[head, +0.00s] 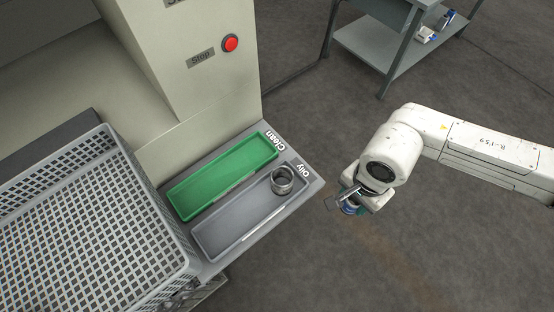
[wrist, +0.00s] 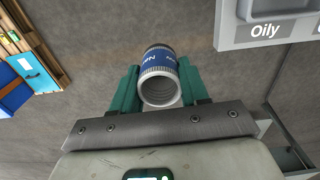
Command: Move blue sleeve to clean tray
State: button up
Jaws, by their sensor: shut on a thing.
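The blue sleeve (wrist: 158,66), a short ring with a blue band and pale metal ends, is between the green fingers of my gripper (wrist: 159,88) in the wrist view. My gripper is shut on it. In the head view my gripper (head: 350,205) hangs over the floor, right of the trays, and the sleeve is mostly hidden there. The green clean tray (head: 225,174) lies empty on the ledge, marked "Clean". The grey tray (head: 240,222) beside it is marked "Oily" and holds a bare metal ring (head: 282,180) at its right end.
A grey lattice crate (head: 75,225) stands left of the trays. The machine housing with a red stop button (head: 230,43) rises behind the trays. A grey shelf table (head: 395,45) stands at the back. Open floor lies between the ledge and the table.

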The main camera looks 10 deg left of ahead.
jog(key=s+a+m+p, duration=0.1)
jog(key=s+a+m, duration=0.3)
jog(key=s+m, duration=0.4)
jog(key=s+a+r+m+p, duration=0.1)
jog(key=s+a+m, duration=0.3)
jog(key=s+m, duration=0.4)
jog(key=s+a+m+p, duration=0.1)
jog(key=s+a+m, duration=0.4)
jog(key=m, duration=0.5)
jog(key=w+a+b, duration=0.3)
jog(key=w+a, duration=0.3)
jog(key=a, duration=0.1)
jog(key=w+a+b, duration=0.4)
jog(key=w+a, duration=0.2)
jog(key=a, duration=0.2)
jog(key=w+a+b, duration=0.4)
jog(key=w+a, duration=0.3)
jog(key=a, duration=0.1)
jog(key=shift+w+f, duration=0.1)
jog(key=shift+w+a+b, duration=0.25)
jog(key=shift+w+b, duration=0.05)
jog(key=shift+b, duration=0.05)
notch_tip(320, 180, down, 3)
jog(key=b, duration=0.3)
jog(key=shift+f, duration=0.1)
